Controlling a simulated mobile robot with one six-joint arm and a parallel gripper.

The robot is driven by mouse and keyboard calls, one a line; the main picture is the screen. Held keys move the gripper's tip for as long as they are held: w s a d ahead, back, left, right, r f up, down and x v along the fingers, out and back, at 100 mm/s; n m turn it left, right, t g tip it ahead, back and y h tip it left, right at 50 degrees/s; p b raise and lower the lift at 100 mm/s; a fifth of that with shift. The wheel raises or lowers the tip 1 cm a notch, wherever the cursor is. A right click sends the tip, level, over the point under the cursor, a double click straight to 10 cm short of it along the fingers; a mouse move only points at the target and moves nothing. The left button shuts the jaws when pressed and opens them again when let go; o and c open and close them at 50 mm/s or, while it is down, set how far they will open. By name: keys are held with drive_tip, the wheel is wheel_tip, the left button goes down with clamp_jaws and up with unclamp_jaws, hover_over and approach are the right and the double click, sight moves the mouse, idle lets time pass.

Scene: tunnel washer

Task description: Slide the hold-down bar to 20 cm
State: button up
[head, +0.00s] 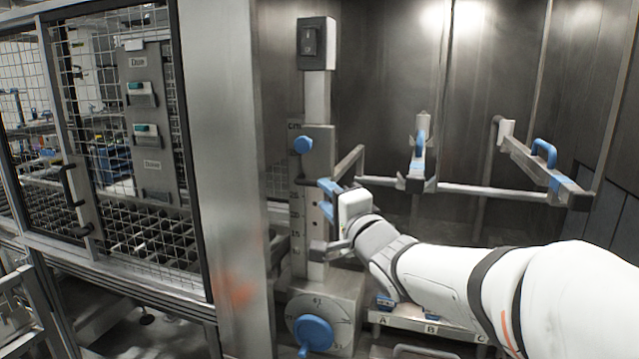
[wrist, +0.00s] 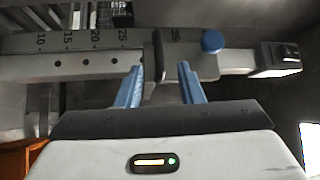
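The upright scale post (head: 298,265) carries a sliding block (head: 318,165) with a blue knob (head: 303,144). A grey hold-down bar (head: 350,163) sticks out to the right from the block. In the wrist view the post lies sideways; the block (wrist: 188,66) is just past the 25 mark, and its knob (wrist: 212,41) is to the right. My gripper (head: 326,197) is at the post near the block's lower end. In the wrist view its blue fingers (wrist: 160,77) are apart, with the block's near edge between them. I see no contact; the exact bar reading is unclear.
A switch box (head: 313,45) tops the post. A blue dial knob (head: 313,333) is at its base, and a grey bracket (head: 328,249) juts out low. A rail (head: 465,189) with blue-handled arms (head: 543,152) stands right. A mesh door (head: 120,150) is left.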

sight(314, 186)
drive_tip(key=p+x, duration=0.2)
drive_tip(key=x, duration=0.5)
drive_tip(key=shift+w, duration=0.1)
clamp_jaws()
idle(0.5)
